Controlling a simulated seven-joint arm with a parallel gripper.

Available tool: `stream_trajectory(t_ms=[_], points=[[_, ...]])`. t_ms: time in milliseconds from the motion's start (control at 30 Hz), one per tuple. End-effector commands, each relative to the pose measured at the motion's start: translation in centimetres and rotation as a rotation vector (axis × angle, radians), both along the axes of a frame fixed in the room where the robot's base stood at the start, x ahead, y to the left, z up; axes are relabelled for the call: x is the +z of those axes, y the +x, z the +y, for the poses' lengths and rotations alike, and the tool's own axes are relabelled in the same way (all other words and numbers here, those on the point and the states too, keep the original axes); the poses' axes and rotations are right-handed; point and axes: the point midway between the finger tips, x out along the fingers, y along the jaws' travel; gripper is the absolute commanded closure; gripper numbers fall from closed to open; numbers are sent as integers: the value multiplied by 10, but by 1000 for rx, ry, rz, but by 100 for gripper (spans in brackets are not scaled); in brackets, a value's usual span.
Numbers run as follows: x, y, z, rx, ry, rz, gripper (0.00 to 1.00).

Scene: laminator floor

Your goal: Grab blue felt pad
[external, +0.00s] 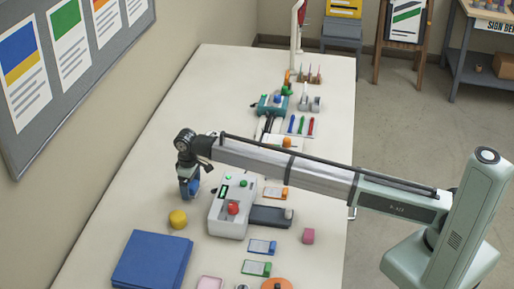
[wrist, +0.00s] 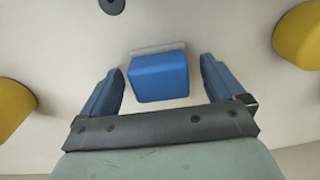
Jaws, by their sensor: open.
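A blue block with a pale grey strip along its far edge, which looks like the blue felt pad (wrist: 160,78), lies on the white table in the wrist view. My gripper (wrist: 161,66) is open, with one blue finger on each side of the pad and a visible gap on both sides. In the external view my gripper (external: 189,187) points down low over the table, left of the grey machine. I cannot pick the pad out from the blue fingers there.
A yellow round object (external: 178,219) sits near my gripper. A grey machine with a red knob (external: 228,212) stands to its right. A large blue slab (external: 151,261) lies at the front. Several small items line the white table (external: 225,75); the wall is on the left.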

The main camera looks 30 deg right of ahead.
Motion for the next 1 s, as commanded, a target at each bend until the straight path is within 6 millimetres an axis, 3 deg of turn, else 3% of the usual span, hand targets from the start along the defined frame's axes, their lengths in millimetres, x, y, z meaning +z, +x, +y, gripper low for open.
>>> stream_trajectory(t_ms=[100, 733, 1000], points=[[0, 0, 0, 0, 0, 0, 4], [1, 0, 0, 0, 0, 0, 64], [3, 0, 0, 0, 0, 0, 65]])
